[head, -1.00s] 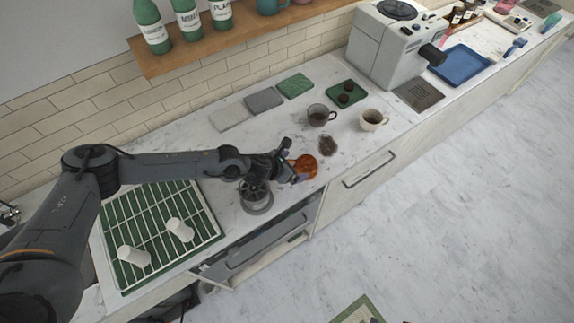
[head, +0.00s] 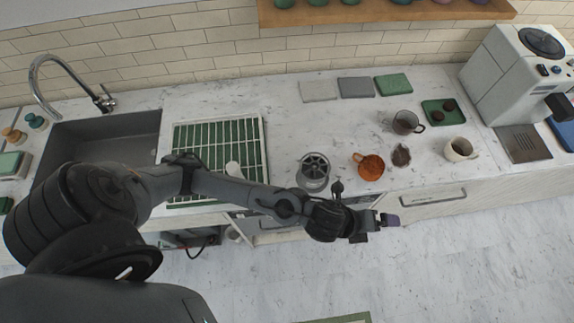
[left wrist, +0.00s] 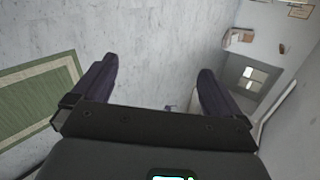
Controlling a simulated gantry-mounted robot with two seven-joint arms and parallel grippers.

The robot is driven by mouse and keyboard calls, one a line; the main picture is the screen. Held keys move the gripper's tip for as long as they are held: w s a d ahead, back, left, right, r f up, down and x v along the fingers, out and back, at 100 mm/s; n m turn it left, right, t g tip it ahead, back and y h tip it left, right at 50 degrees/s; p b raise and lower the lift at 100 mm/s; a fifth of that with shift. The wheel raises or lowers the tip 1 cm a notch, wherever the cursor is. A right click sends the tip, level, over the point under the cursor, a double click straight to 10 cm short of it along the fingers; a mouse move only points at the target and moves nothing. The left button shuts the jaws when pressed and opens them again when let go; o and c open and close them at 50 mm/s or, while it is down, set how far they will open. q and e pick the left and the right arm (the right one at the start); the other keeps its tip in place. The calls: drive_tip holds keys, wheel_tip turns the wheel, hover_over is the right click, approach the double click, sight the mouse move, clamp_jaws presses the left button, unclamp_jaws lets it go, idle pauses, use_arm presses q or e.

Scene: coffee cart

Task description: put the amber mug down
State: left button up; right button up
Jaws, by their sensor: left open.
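The amber mug (head: 371,168) stands on the marble counter (head: 290,115) in the head view, with its handle toward the upper left. My left gripper (head: 391,220) is in front of the counter edge, over the floor, apart from the mug. In the left wrist view the left gripper (left wrist: 155,85) is open with nothing between its fingers. My right gripper is not in view.
A smoky mug (head: 407,122) and a cream mug (head: 460,149) stand right of the amber mug. A green tray (head: 443,112) holds dark round pieces. A green drying rack (head: 220,135) and sink (head: 105,140) lie left. A grey machine (head: 515,75) stands at right.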

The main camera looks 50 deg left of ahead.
use_arm(q)
drive_tip(key=s+a+f+n+g+y, duration=0.3)
drive_tip(key=s+a+n, duration=1.4)
drive_tip(key=n, duration=0.6)
drive_tip(key=shift+s+a+g+y, duration=0.3)
drive_tip(key=shift+a+g+y, duration=0.3)
drive_tip(key=shift+g, duration=0.6)
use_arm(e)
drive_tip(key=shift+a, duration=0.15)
use_arm(q)
drive_tip(key=shift+d+r, duration=0.1)
drive_tip(key=shift+r, duration=0.05)
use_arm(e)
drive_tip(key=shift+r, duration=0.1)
use_arm(q)
wheel_tip(320, 180, up, 14)
drive_tip(key=p, duration=1.3)
drive_tip(key=shift+f+p, duration=0.2)
drive_tip(key=shift+p, duration=0.2)
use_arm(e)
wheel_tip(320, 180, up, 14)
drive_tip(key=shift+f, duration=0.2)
use_arm(q)
drive_tip(key=shift+f, duration=0.1)
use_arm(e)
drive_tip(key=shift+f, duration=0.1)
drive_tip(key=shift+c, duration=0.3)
